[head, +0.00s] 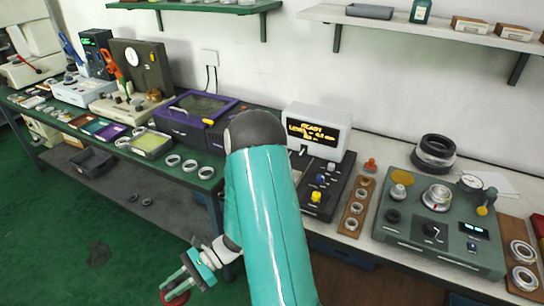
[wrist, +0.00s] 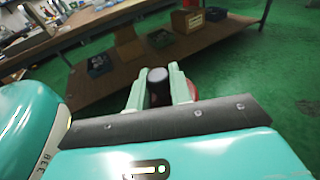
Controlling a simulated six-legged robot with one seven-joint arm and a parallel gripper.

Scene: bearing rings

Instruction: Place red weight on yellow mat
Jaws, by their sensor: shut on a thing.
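My gripper (head: 180,281) hangs low over the green floor at the bottom of the head view. It is shut on the red weight (head: 175,297), whose red edge shows below the fingers. Most of the weight is hidden by the fingers. A pale yellow rectangle (head: 150,143), which looks like the yellow mat, lies on the left green bench, well apart from my gripper.
Several metal rings (head: 189,165) lie near the bench's front edge. A purple-framed box (head: 192,116) stands behind them. Darker coloured squares (head: 112,132) lie left of the yellow one. The right bench holds a green instrument (head: 437,222) and a small orange-red piece (head: 370,165). The floor (head: 60,230) has free room.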

